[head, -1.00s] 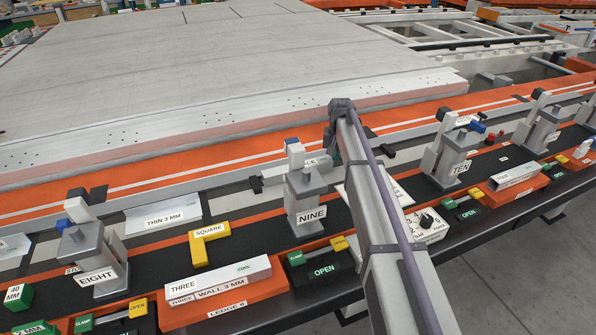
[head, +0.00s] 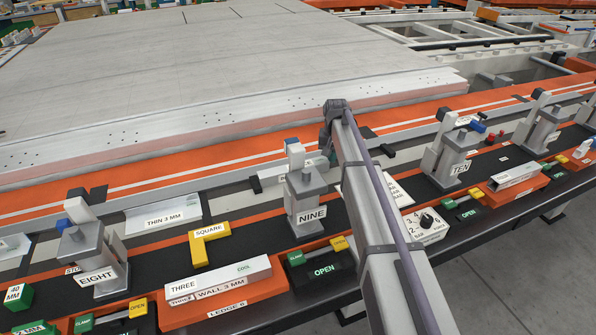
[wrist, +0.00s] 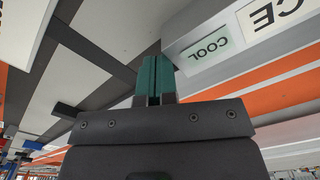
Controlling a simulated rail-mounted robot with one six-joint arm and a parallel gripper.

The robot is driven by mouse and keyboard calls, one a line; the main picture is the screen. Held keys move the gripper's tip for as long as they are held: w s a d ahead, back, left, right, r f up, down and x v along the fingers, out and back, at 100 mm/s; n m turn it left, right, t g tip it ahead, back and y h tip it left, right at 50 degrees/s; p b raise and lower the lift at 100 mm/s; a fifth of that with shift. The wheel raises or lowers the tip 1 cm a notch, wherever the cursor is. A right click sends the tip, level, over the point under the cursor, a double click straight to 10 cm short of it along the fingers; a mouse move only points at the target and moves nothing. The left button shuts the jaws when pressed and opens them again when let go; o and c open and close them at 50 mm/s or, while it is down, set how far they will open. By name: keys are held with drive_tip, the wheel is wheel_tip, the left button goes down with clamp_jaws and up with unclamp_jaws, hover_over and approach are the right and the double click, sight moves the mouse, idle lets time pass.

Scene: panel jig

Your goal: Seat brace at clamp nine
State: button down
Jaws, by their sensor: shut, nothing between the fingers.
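Clamp nine (head: 306,198) is a grey post marked NINE, with an OPEN label in front of it. The brace (head: 316,162) is a pale bar behind the clamp, mostly hidden by the clamp and my arm. In the wrist view the brace (wrist: 236,38) shows at the upper right, with a COOL tag and a label ending in CE. My gripper (wrist: 156,75) has its teal fingers together and empty, close beside the brace's near end. I cannot tell whether they touch it. In the head view the fingers are largely hidden just right of clamp nine.
Clamp eight (head: 92,262) stands to the left and clamp ten (head: 447,158) to the right. A yellow square (head: 208,243) and a white block marked THREE (head: 218,278) lie between eight and nine.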

drive_tip(key=shift+w+d, duration=0.2)
drive_tip(key=shift+d, duration=0.3)
drive_tip(key=shift+w+d, duration=0.15)
drive_tip(key=shift+d, duration=0.3)
wheel_tip(320, 180, up, 8)
drive_tip(key=p, duration=0.8)
